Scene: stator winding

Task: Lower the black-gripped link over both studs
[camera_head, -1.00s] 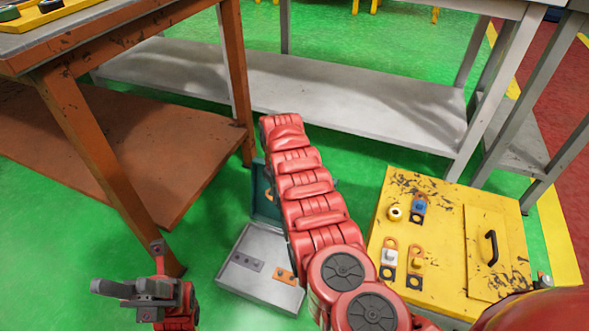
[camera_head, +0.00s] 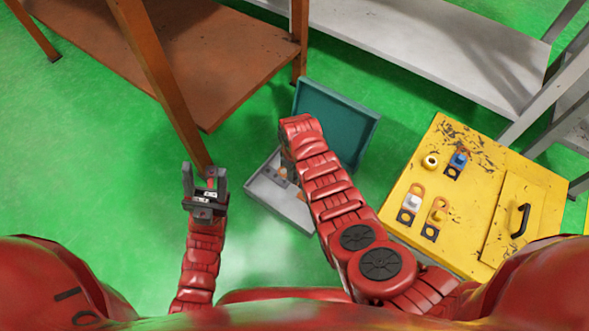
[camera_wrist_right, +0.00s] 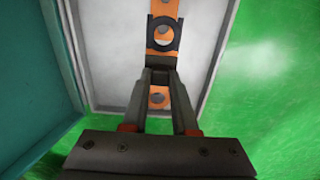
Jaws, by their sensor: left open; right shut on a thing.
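In the right wrist view my right gripper (camera_wrist_right: 160,72) is shut on an orange link (camera_wrist_right: 157,98) with a black part (camera_wrist_right: 162,34) around one hole. The link is over or in the grey case (camera_wrist_right: 112,60); I cannot tell whether it touches the floor of the case. In the head view my right arm hides this gripper and much of the case (camera_head: 262,192). Posts that may be studs stand on the yellow panel: a white one (camera_head: 412,202), an orange-yellow one (camera_head: 438,215) and a blue one (camera_head: 459,159). My left gripper (camera_head: 205,172) is open and empty above the green floor.
The case's teal lid (camera_head: 345,125) stands open behind my right arm. An orange-brown bench (camera_head: 215,60) and a grey bench (camera_head: 420,45) stand behind. Green floor is clear between.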

